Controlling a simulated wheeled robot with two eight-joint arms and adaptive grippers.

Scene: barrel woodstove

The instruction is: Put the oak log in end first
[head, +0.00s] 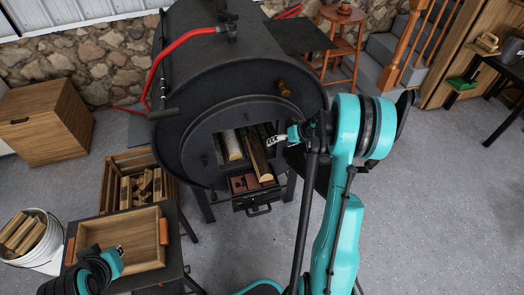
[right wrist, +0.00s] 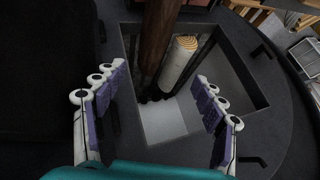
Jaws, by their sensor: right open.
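The black barrel stove (head: 185,70) stands in the middle of the head view, its square front opening facing me. A brown-barked log, likely the oak log (head: 256,152), lies lengthwise in the opening, its pale cut end toward me at the sill. It also shows in the right wrist view (right wrist: 160,40), where its near end is cut off. A pale-barked log (head: 231,145) lies beside it, also visible in the right wrist view (right wrist: 179,62). My right gripper (head: 283,138) is open and empty at the opening's right side, fingers spread in the wrist view (right wrist: 160,108). My left gripper (head: 100,266) is low at left; its fingers are unclear.
A wooden tray (head: 158,240) sits on a dark stand at lower left. A crate of split wood (head: 112,190) and a white bucket of logs (head: 45,255) stand nearby. An ash drawer with a handle (head: 262,206) sticks out under the opening.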

